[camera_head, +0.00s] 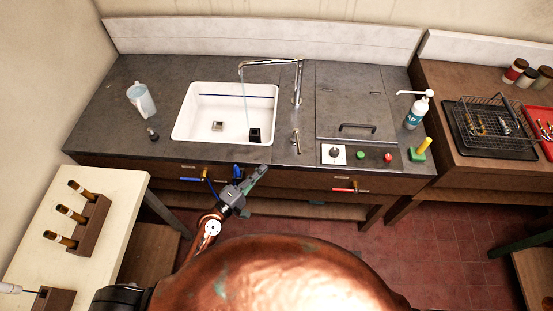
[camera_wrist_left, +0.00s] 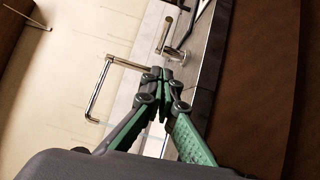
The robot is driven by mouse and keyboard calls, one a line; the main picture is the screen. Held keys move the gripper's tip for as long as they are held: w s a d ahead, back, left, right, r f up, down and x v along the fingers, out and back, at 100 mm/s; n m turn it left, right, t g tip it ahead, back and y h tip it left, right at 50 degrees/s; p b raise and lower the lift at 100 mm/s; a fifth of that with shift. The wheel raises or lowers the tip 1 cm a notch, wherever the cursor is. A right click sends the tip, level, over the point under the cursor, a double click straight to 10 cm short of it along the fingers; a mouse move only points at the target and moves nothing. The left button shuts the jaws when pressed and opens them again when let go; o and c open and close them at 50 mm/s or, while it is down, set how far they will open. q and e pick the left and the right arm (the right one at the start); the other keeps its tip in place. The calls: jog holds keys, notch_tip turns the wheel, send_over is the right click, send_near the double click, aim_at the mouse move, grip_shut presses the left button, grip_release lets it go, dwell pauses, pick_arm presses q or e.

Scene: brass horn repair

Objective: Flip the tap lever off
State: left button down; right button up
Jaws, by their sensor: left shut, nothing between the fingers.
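A small chrome lever (camera_head: 296,138) stands on the counter right of the sink. In the left wrist view a chrome lever (camera_wrist_left: 166,36) is just beyond the fingertips, with the bent chrome spout (camera_wrist_left: 100,88) to the left. My left gripper (camera_head: 263,169) is at the counter's front edge, left of and nearer than the lever. Its fingers (camera_wrist_left: 163,73) are shut and empty. My right gripper is out of view.
The white sink (camera_head: 183,126) holds a black block (camera_head: 254,135). A switch panel (camera_head: 334,154), a pump bottle (camera_head: 417,112) and a brush (camera_head: 420,150) stand to the right.

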pick_arm(q)
jog(key=p, duration=0.2)
send_near(297, 143)
jog(key=w, duration=0.4)
jog(key=shift+a+f, duration=0.2)
jog(key=shift+a, duration=0.1)
jog(key=d+p, duration=0.1)
jog(key=d, duration=0.2)
jog(key=shift+w, duration=0.1)
jog(key=shift+w+d, duration=0.1)
jog(key=shift+d, duration=0.2)
